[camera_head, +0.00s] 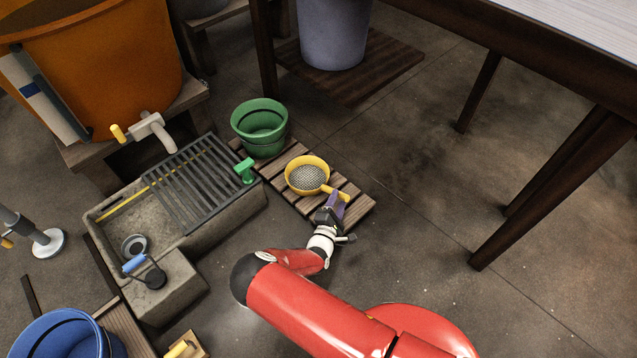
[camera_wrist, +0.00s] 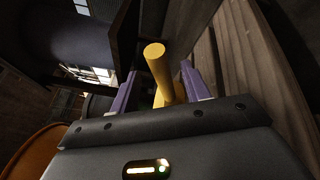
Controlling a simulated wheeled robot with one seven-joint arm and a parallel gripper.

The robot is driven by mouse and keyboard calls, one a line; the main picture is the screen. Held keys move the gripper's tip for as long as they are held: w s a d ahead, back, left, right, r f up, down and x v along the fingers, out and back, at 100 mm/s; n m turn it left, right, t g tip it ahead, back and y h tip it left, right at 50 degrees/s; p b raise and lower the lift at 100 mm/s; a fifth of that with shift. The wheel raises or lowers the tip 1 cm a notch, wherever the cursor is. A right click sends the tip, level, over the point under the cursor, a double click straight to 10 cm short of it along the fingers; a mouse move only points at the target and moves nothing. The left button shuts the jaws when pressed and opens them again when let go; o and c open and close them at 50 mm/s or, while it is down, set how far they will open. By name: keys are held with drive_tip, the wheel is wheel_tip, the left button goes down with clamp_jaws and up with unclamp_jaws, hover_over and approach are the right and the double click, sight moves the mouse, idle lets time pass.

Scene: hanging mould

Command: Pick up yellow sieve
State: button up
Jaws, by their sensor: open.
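The yellow sieve (camera_head: 306,176) lies on a low slatted wooden pallet, its round mesh bowl facing up and its short handle pointing to the lower right. My gripper (camera_head: 336,201) is at the handle end of the sieve. In the wrist view, the yellow handle (camera_wrist: 160,70) stands between the two purple fingers of my gripper (camera_wrist: 158,88), with gaps on both sides. The fingers are open. The sieve's bowl is not clearly visible in the wrist view.
Green buckets (camera_head: 260,124) stand on the pallet (camera_head: 352,207) behind the sieve. A stone sink (camera_head: 240,215) with a dark grate (camera_head: 185,185) is to the left. A table (camera_head: 520,60) stands at the upper right. The floor right of the pallet is clear.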

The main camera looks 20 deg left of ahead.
drive_tip(key=w, duration=0.3)
drive_tip(key=w+b, duration=0.1)
drive_tip(key=w, duration=0.1)
drive_tip(key=shift+w+a+f, duration=0.1)
drive_tip(key=shift+a, duration=0.15)
clamp_jaws()
